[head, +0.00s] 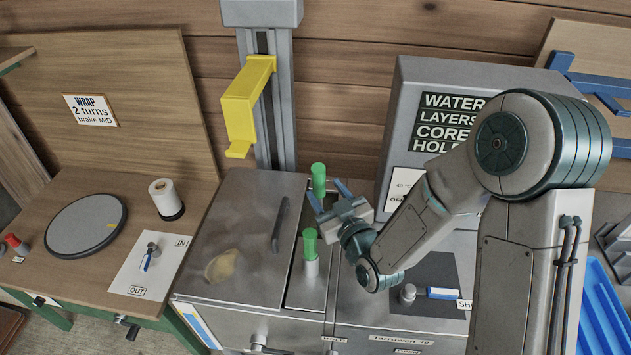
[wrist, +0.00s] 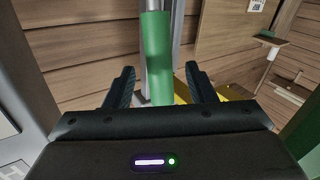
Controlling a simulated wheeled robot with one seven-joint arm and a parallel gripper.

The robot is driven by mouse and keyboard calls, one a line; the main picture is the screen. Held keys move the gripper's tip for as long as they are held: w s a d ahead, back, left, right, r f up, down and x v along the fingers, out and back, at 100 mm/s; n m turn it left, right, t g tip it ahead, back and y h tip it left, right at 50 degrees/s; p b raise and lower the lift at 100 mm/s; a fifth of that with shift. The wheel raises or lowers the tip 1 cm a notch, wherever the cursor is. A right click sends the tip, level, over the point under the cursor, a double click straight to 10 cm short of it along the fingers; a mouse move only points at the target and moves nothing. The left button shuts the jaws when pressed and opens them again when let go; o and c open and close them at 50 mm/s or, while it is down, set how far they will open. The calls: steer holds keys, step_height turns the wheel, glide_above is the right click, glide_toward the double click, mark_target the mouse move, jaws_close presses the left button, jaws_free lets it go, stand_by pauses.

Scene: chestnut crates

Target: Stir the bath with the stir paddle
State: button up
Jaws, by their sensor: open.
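An upright green handle (head: 318,178), which I take to be the stir paddle's grip, stands at the back of the narrow metal section. My gripper (head: 328,194) is open close to it, with blue-tipped fingers pointing toward it. In the wrist view the green handle (wrist: 157,55) rises between the two spread fingers of my gripper (wrist: 160,86), with room on both sides. The handle's lower part is hidden. The metal bath unit (head: 245,210) lies to the left; its top carries a tan patch and a dark bar. I cannot tell whether the bath is open there.
A second green handle (head: 310,243) on a pale base stands nearer. A yellow bracket (head: 240,108) hangs on the grey column (head: 270,50) above the bath. A grey cabinet (head: 405,120) stands to the right. A round turntable (head: 86,225) and white spool (head: 165,197) are on the left bench.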

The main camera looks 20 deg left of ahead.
steer(key=p+x, duration=0.1)
steer(key=x, duration=0.5)
steer(key=shift+w+a+p, duration=0.15)
steer(key=shift+w+p, duration=0.1)
steer(key=shift+p, duration=0.05)
jaws_close()
steer(key=shift+w, duration=0.1)
